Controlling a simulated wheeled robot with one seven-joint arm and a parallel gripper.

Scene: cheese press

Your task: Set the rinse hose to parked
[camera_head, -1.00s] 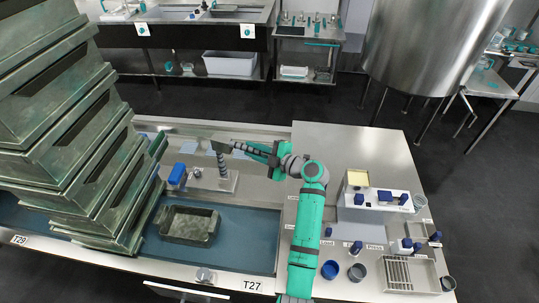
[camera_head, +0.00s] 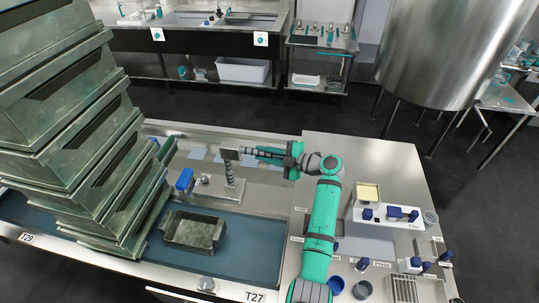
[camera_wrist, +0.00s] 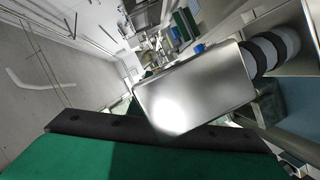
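The rinse hose (camera_head: 230,175) is a dark, ringed stem rising from a metal base plate on the counter, almost upright. A blocky grey metal head (camera_head: 229,152) tops it. In the wrist view the head is a large shiny block (camera_wrist: 195,90), with the ringed hose (camera_wrist: 268,57) at its right. My green and black gripper (camera_head: 246,152) reaches in from the right, its tips at the head. Whether they touch it is unclear. A green finger with a dark edge fills the bottom of the wrist view; the gap between the fingers is hidden.
A blue block-shaped part (camera_head: 184,179) stands left of the hose. A metal mould (camera_head: 193,230) lies in the blue-floored basin (camera_head: 245,250) in front. Tall stacked moulds (camera_head: 75,150) rise at the left. A press device (camera_head: 385,213) and small cups stand right of my arm.

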